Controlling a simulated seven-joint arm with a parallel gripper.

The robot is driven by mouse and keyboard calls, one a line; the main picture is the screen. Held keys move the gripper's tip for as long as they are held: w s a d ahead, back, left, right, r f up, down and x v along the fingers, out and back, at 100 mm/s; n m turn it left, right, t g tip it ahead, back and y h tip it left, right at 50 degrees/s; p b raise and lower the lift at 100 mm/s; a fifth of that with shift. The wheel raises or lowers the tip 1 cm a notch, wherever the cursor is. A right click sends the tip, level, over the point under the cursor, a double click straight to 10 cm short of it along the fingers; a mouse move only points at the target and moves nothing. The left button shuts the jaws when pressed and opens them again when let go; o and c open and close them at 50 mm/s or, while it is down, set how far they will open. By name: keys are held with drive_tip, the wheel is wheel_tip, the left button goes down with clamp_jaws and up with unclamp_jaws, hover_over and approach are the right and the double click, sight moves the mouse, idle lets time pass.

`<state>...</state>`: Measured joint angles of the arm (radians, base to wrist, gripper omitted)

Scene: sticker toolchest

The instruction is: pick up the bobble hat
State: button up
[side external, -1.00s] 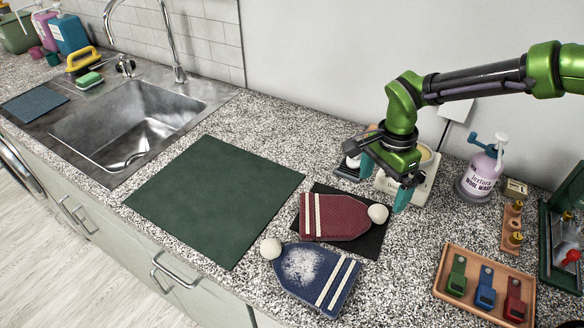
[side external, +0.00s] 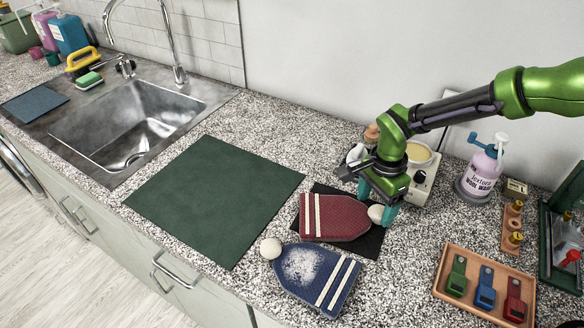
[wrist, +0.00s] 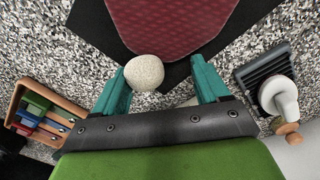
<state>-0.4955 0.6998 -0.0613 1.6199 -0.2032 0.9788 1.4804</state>
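A red bobble hat (side external: 336,217) with two white stripes and a cream pompom lies flat on a dark mat (side external: 368,244), and it shows in the wrist view (wrist: 168,22). A blue bobble hat (side external: 312,276) with white stripes, a whitish patch and a cream pompom lies in front of it, off the wrist view. My gripper (side external: 377,204) is open over the red hat's pompom end. In the wrist view the pompom (wrist: 144,72) sits between the teal fingertips, nearer the left one, with gaps visible. I cannot tell whether either finger touches it.
A large green mat (side external: 215,195) lies left of the hats, clear. A wooden tray (side external: 446,290) of coloured clips stands at the right. A wool wash bottle (side external: 480,175) and a white appliance (side external: 424,178) stand behind. The sink (side external: 130,125) is at far left.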

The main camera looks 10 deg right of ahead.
drive_tip(key=c, duration=1.1)
drive_tip(key=shift+r, duration=0.1)
